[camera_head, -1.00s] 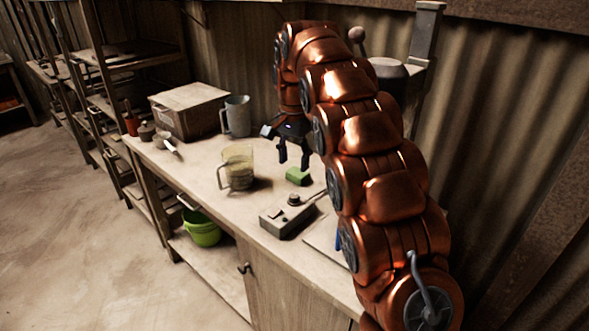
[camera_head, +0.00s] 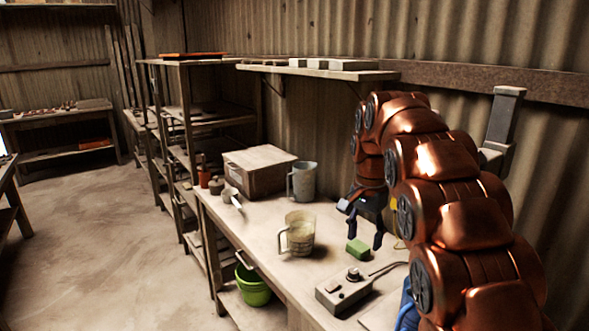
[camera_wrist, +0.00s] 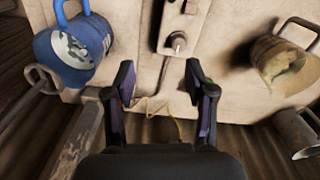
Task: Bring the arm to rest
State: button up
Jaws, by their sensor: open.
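My arm, with copper-coloured links, reaches over the bench from the right side of the head view. My gripper (camera_head: 365,240) points down above the bench, its two dark fingers apart with nothing between them. It is beside and seems just above a green block (camera_head: 358,249). In the wrist view my gripper (camera_wrist: 159,82) also shows its fingers spread wide and empty. I cannot make out the green block there.
A wall shelf (camera_head: 318,73) hangs behind. Floor at left is clear.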

jog(key=s+f+n+p, duration=0.1)
jog(key=s+f+n, duration=0.1)
jog(key=s, duration=1.1)
jog(key=s+f+n+g+p, duration=0.1)
jog(key=s+n, duration=0.3)
jog(key=s, duration=0.9)
jog(key=s+f+n+p, duration=0.1)
jog(key=s+f, duration=0.3)
jog(key=s, duration=0.9)
jog(key=shift+s+a+n+g+p, duration=0.2)
jog(key=shift+s+n+g+p, duration=0.1)
jog(key=shift+n, duration=0.6)
